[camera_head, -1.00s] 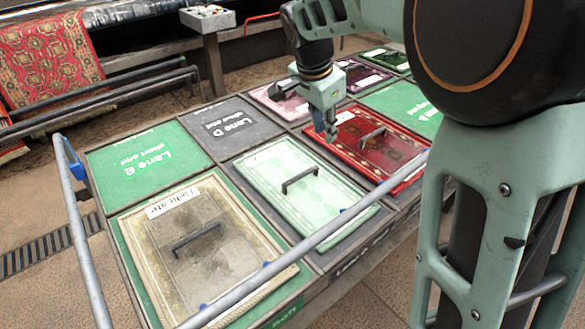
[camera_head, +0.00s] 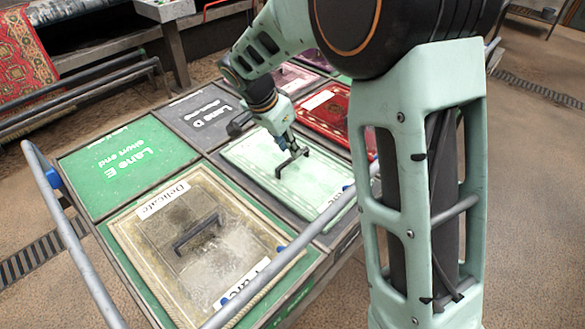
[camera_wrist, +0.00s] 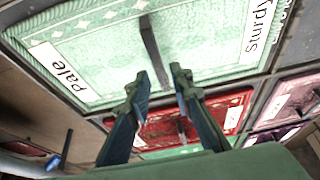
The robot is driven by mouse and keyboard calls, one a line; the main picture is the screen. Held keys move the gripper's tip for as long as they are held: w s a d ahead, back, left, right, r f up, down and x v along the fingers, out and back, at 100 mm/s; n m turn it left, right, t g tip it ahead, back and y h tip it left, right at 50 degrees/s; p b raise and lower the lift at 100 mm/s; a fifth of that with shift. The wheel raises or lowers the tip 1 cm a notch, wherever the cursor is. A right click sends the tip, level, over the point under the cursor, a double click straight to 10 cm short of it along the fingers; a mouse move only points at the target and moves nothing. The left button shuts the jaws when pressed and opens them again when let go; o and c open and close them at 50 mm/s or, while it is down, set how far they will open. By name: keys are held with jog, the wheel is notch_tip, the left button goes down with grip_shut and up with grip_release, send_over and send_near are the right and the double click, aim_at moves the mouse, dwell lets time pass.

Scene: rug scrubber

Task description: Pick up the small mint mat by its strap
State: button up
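The mint mat (camera_head: 252,160), pale green with a patterned border, lies flat in its lane on the table. Its dark raised strap (camera_head: 291,163) stands near its middle. My gripper (camera_head: 284,146) is just above the strap, pointing down at it. In the wrist view the mint mat (camera_wrist: 105,50) shows labels reading "Pale" and "Sturdy". There my gripper (camera_wrist: 160,75) is open, its fingertips apart, and the strap (camera_wrist: 151,45) runs into the gap between them. I cannot tell whether the fingers touch it.
A beige mat (camera_head: 150,245) with its own strap lies in the nearer lane, and a red mat (camera_head: 320,114) lies in the farther one. Metal rails (camera_head: 75,245) edge the table. Lane E (camera_head: 125,158) and Lane D (camera_head: 207,118) are bare.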

jog(key=shift+x, duration=2.75)
jog(key=shift+s+a+f+b, duration=0.1)
jog(key=shift+s+f+b, duration=0.05)
jog(key=shift+s+b, duration=0.15)
jog(key=shift+c, duration=0.2)
grip_shut()
jog(key=shift+w, duration=0.1)
